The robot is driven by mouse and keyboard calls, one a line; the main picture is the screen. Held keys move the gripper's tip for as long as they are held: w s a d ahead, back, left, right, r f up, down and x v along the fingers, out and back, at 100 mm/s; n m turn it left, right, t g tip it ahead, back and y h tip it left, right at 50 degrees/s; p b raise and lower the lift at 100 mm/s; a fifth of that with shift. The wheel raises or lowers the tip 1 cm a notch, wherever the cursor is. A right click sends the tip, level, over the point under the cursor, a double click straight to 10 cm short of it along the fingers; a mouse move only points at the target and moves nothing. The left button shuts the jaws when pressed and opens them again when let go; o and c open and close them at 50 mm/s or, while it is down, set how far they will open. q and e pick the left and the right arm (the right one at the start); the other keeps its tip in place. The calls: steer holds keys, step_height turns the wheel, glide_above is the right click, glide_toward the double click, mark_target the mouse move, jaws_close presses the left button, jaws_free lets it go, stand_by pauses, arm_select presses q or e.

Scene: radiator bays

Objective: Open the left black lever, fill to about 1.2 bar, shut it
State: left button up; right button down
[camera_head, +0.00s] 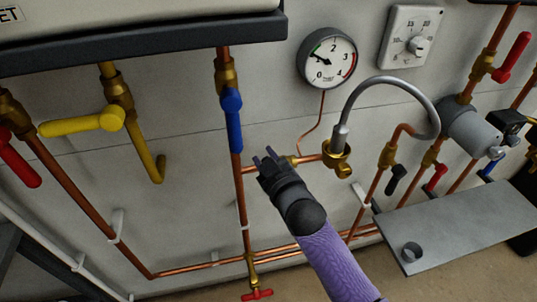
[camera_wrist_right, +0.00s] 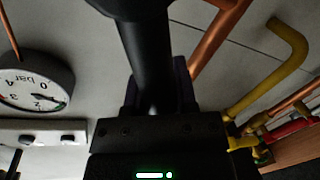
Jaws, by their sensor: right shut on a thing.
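My right gripper (camera_head: 266,158) is at the thin copper branch, left of the silver filling hose (camera_head: 388,80). In the right wrist view it is shut on a black lever (camera_wrist_right: 150,55), which runs up between the fingers. In the head view the gripper hides this lever, so I cannot tell its angle to the pipe there. The pressure gauge (camera_head: 327,58) hangs above; its needle points left and slightly up, at roughly 1 bar. The gauge also shows upside down in the wrist view (camera_wrist_right: 35,85). My left gripper is not in view.
A blue lever (camera_head: 232,118) and a yellow lever (camera_head: 85,122) are to the left. A second black lever (camera_head: 397,178) and a red lever (camera_head: 436,178) are on the right. A grey shelf (camera_head: 465,228) with a small cup juts out at lower right.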

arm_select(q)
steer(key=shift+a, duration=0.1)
arm_select(e)
steer(key=shift+f, duration=0.1)
steer(key=shift+c, duration=2)
jaws_free()
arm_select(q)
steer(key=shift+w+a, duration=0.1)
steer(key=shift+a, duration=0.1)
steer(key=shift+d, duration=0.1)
arm_select(e)
steer(key=shift+s+d, duration=0.15)
steer(key=shift+s, duration=0.2)
arm_select(q)
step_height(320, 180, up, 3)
steer(key=p, duration=0.2)
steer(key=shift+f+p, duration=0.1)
steer(key=shift+p, duration=0.3)
arm_select(e)
steer(key=v, duration=0.9)
